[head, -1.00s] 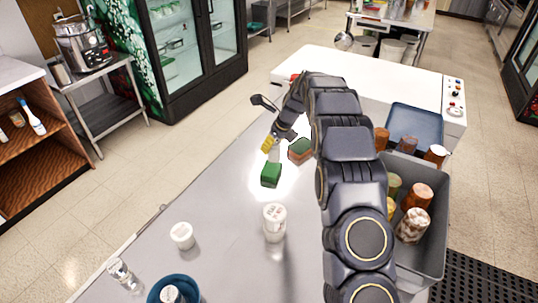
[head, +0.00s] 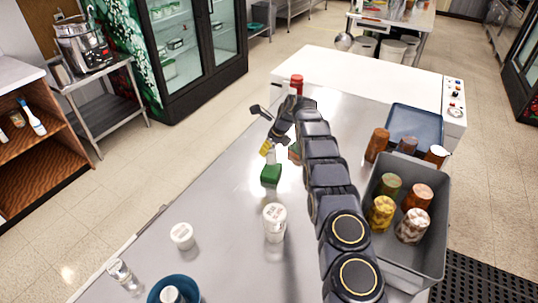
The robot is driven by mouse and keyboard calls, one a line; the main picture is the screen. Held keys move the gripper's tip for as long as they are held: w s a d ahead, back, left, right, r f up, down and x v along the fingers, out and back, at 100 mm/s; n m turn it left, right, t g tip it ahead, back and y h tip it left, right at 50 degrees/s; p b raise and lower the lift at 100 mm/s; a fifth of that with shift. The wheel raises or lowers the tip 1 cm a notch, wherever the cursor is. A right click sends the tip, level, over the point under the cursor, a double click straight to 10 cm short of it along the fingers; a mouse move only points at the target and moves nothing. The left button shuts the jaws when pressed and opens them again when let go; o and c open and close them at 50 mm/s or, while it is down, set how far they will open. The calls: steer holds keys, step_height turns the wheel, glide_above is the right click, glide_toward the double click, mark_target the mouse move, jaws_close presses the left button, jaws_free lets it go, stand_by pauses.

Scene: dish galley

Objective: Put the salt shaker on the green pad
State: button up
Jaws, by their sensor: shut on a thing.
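The green pad (head: 271,176) is a small block with a bright green top on the grey counter, near the middle. My gripper (head: 267,149) is at the pad's far side, shut on a small pale thing that looks like the salt shaker (head: 271,158). The shaker appears upright, at or just above the pad's far edge. I cannot tell whether it touches the pad. My gripper hides its upper part.
A second green-and-red block (head: 294,151) is partly behind my arm. A white tub (head: 274,223), a smaller white cup (head: 182,236), a clear shaker (head: 122,275) and a blue bowl (head: 158,292) stand nearer. A grey bin (head: 431,250) with several jars is at right.

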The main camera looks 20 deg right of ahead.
mark_target(269, 155)
steer(key=shift+f, duration=1.35)
steer(key=shift+f, duration=0.15)
steer(key=o, duration=1)
steer(key=v, duration=1.1)
steer(key=s+a+r+n+g, duration=0.1)
steer(key=s+a+r+n, duration=0.4)
steer(key=s+r+n, duration=0.3)
steer(key=s+a+r+n+g, duration=0.2)
steer(key=s+a+r+n, duration=0.25)
steer(key=s, duration=0.65)
steer(key=s+n+h, duration=0.1)
steer(key=s+n, duration=0.4)
steer(key=s, duration=0.5)
steer(key=s+a+r+n+g+h, duration=0.1)
steer(key=s+n, duration=0.5)
steer(key=s, duration=0.4)
steer(key=s+a+n+g, duration=0.1)
steer(key=s+n, duration=0.4)
steer(key=s, duration=0.5)
steer(key=shift+r+n+h, duration=0.2)
steer(key=shift+n+h, duration=0.15)
steer(key=shift+h, duration=0.05)
